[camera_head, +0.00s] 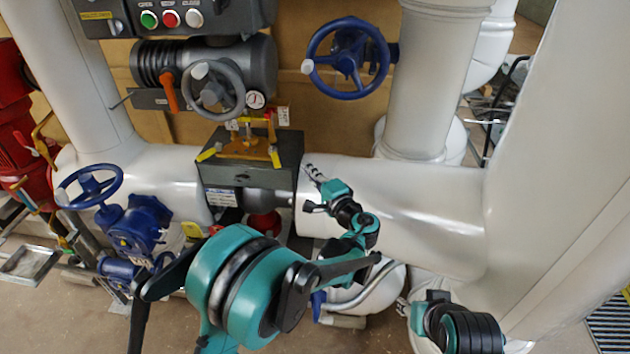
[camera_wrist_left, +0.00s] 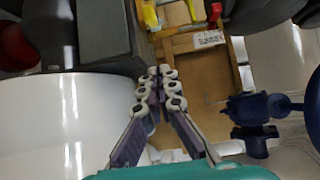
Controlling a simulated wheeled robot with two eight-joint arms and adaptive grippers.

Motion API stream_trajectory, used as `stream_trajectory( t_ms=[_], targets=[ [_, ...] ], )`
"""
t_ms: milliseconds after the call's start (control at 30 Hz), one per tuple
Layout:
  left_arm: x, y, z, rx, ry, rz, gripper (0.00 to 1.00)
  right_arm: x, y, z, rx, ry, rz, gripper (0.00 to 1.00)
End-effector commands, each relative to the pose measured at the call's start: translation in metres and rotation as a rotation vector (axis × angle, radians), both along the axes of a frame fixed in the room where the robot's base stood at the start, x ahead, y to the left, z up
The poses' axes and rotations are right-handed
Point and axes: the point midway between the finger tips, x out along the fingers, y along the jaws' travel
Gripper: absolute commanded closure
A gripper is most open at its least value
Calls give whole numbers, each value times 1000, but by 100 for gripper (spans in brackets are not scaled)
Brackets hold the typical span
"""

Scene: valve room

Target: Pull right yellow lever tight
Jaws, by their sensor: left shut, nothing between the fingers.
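The right yellow lever (camera_head: 275,156) is on the right part of a yellow bracket on top of a dark grey valve box. A left yellow lever (camera_head: 207,154) sticks out at the box's left edge. My left gripper (camera_head: 311,171) is shut and empty, just right of the box and over the white pipe, apart from the lever. In the left wrist view its closed fingers (camera_wrist_left: 160,76) point up towards yellow parts (camera_wrist_left: 150,13) at the top edge; which lever these belong to I cannot tell. My right gripper (camera_head: 402,307) is low at the right, small and partly hidden by its arm.
The grey box (camera_head: 285,152) sits on the white horizontal pipe (camera_head: 400,205). Above it are a grey handwheel (camera_head: 212,90) and an orange lever (camera_head: 169,92). Blue handwheels stand upper right (camera_head: 349,58) and at left (camera_head: 90,186). Space above the pipe, right of the box, is clear.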

Motion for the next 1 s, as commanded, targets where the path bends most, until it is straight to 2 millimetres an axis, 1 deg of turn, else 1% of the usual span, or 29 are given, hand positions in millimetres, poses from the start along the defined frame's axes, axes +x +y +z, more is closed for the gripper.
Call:
stream_trajectory(
  t_ms=[33, 167, 300, 500, 1000],
  targets=[
    [10, 8, -2, 0, 0, 3, 100, 0, 0, -5, 0, 0, 0, 60],
    [31, 23, -2, 0, 0, 3, 100, 0, 0, -11, 0, 0, 0, 60],
    [21, 43, -2, 0, 0, 2, 100, 0, 0, -17, 0, 0, 0, 60],
    [16, 57, -1, 0, 0, 0, 100, 0, 0, -21, 0, 0, 0, 60],
    [14, 59, 0, 0, 0, -11, 100, 0, 0, -21, 0, 0, 0, 60]
  ],
)
